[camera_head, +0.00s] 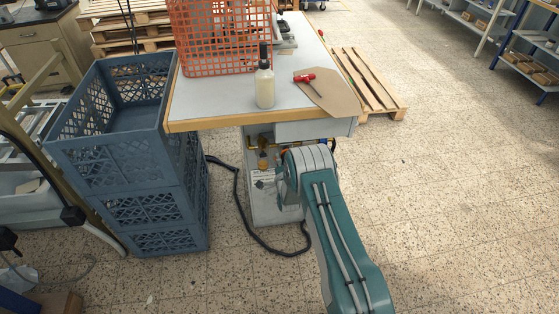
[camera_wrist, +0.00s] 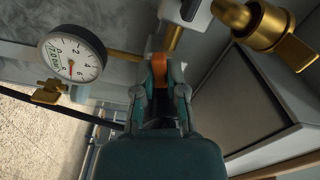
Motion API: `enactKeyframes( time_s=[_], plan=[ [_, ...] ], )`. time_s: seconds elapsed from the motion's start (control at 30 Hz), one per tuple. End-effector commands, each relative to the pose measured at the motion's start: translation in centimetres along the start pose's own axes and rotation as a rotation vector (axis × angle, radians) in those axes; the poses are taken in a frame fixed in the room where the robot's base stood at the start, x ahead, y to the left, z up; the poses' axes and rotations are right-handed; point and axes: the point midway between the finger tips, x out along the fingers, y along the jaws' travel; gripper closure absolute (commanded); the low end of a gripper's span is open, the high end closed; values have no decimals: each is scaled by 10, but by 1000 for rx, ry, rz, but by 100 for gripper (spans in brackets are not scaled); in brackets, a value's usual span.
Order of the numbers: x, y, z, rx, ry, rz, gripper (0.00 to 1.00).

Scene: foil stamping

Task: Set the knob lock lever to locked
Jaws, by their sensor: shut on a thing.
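In the wrist view my gripper (camera_wrist: 160,88) reaches up under a grey housing. Its two fingers are shut on a small orange piece (camera_wrist: 159,70), which looks like the lock lever. Most of the piece is hidden between the fingers. In the head view the gripper is hidden behind my teal arm, beside the cabinet under the table.
A round pressure gauge (camera_wrist: 72,54) with a brass valve (camera_wrist: 47,92) is left of my gripper, and a brass fitting (camera_wrist: 266,27) is close on the right. Blue crates (camera_head: 150,165) stand left of the table (camera_head: 210,102). A black cable (camera_head: 240,205) lies on the floor.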

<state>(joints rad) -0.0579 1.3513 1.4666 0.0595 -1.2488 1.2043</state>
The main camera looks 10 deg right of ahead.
Motion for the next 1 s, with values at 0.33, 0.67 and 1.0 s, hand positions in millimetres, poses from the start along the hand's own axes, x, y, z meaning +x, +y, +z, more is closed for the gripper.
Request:
enactKeyframes(
  time_s=[0.33,0.67,1.0],
  plan=[
    [0,2,-2,17,3,6,100],
    [0,1,-2,15,3,4,49],
    [-4,0,0,14,2,1,49]
  ],
)
